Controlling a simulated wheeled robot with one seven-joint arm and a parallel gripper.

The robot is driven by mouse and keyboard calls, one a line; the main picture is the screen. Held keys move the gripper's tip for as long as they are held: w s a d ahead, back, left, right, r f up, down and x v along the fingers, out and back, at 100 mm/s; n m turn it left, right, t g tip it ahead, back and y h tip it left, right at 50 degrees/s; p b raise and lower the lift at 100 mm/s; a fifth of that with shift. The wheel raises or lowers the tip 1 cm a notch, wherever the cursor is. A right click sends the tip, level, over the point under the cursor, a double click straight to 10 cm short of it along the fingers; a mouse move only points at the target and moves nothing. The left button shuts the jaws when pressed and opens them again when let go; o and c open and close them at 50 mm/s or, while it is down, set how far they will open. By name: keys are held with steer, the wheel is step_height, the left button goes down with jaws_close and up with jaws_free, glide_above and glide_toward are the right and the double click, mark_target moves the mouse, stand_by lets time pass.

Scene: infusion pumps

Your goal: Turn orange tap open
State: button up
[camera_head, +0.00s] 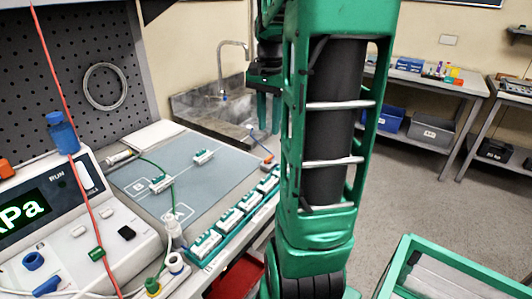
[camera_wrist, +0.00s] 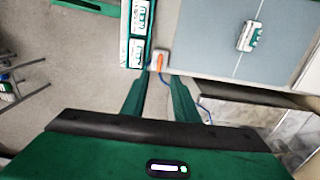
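An orange tap (camera_wrist: 160,58) on a small white block sits at the table's edge in the wrist view. In the head view the small block with an orange part (camera_head: 267,160) shows at the table's right edge, partly hidden by my arm. My gripper (camera_wrist: 161,82) is open and empty, its two green fingers apart and pointing toward the tap. In the head view my gripper (camera_head: 268,112) hangs above the table's far right corner, apart from the block.
A row of green-and-white modules (camera_head: 235,218) lines the table edge beside the grey mat (camera_head: 180,185). Two more modules lie on the mat; one shows in the wrist view (camera_wrist: 249,36). A sink (camera_head: 210,105) stands behind. A pump with a display (camera_head: 45,215) is at left.

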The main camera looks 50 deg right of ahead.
mark_target(268, 157)
step_height(268, 157, down, 11)
steer(key=shift+r, duration=0.15)
stand_by(0.4)
jaws_close()
